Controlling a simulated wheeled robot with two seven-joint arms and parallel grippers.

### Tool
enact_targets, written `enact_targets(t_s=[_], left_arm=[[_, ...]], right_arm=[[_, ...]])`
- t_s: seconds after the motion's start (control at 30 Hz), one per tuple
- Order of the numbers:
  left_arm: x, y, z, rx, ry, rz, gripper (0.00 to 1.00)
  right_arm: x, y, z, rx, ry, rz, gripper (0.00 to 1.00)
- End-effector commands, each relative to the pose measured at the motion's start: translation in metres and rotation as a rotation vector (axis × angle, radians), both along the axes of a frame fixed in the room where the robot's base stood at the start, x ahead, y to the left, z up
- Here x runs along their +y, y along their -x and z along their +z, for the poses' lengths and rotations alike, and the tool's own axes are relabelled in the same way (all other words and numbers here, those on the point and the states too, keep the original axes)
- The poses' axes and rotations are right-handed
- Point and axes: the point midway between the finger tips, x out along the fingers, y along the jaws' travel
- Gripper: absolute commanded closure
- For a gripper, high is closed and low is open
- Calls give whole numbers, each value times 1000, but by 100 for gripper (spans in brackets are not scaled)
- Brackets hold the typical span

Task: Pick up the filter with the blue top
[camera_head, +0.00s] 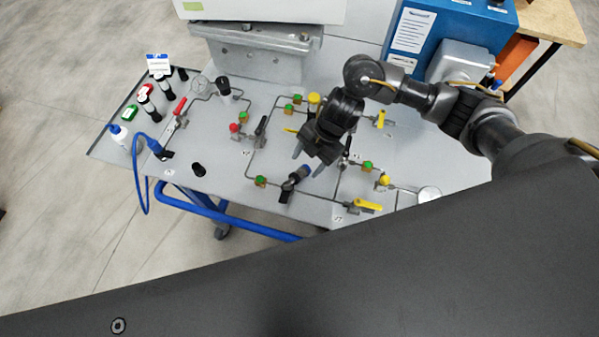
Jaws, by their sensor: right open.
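My right gripper (307,165) comes in from the upper right, points down over the panel and is open. My left gripper is not in view.
The grey panel (225,180) carries thin pipes with red, yellow and green valves. A white bottle with a blue cap (119,134), dark vials and a blue hose (140,180) are at the left. A blue box (450,30) stands at the back right.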

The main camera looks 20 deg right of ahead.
Motion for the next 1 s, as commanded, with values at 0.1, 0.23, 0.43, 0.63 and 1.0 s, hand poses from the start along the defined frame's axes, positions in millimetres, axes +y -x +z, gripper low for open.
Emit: enact_targets(t_s=[0.1,0.23,0.43,0.63,1.0], left_arm=[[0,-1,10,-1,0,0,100],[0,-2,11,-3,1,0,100],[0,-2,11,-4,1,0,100],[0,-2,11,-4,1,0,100],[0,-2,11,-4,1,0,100]], right_arm=[[7,5,-15,6,1,-1,43],[14,5,-32,4,0,-2,43],[17,5,-39,0,0,-1,43],[17,5,-39,0,0,0,52],[17,4,-38,0,-1,0,100]])
